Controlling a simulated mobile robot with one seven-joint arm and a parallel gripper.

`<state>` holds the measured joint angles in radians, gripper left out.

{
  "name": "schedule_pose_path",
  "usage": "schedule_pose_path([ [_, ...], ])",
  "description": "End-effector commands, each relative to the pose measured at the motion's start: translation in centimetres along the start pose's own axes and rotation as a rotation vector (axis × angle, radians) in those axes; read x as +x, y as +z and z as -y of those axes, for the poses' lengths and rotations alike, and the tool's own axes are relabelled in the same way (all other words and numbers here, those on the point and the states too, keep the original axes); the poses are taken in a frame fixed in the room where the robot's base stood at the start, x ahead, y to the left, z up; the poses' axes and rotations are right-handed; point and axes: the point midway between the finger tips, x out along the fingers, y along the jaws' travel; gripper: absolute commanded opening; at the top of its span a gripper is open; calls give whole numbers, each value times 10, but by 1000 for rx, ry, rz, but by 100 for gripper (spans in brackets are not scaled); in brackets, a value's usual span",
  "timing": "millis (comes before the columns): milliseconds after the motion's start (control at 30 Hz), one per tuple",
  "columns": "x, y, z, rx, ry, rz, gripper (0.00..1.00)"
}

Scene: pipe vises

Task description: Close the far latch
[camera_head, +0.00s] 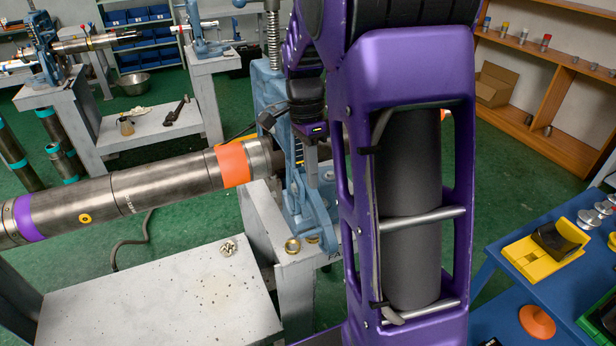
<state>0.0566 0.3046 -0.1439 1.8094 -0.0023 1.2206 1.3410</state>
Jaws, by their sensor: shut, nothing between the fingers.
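A light blue pipe vise (267,90) stands on a grey pedestal in the middle, with an upright threaded screw (272,35) on top. A steel pipe (150,186) with purple and orange bands runs into it from the left. A dark knobbed lever (266,120) sticks out at the vise's left side. My gripper (314,178) points down, close in front of the vise frame; its fingertips look shut and empty, though they are small and partly shaded. My purple arm covers the vise's right side. I cannot clearly make out the far latch or whether the gripper touches it.
A grey bench top (160,300) lies at front left. Two more blue vises (42,45) (195,30) stand at the back left. A wooden shelf (545,55) lines the back right. Green floor lies between.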

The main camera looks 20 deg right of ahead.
Motion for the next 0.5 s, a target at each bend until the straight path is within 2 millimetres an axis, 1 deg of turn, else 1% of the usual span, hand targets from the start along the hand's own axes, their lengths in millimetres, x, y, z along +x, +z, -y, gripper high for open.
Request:
schedule_pose_path([
  [33,15,0,0,0,5,1,0],
  [300,72,0,0,-1,4,1,0],
  [400,88,0,0,-1,2,1,0],
  [500,100,0,0,-1,1,1,0],
])
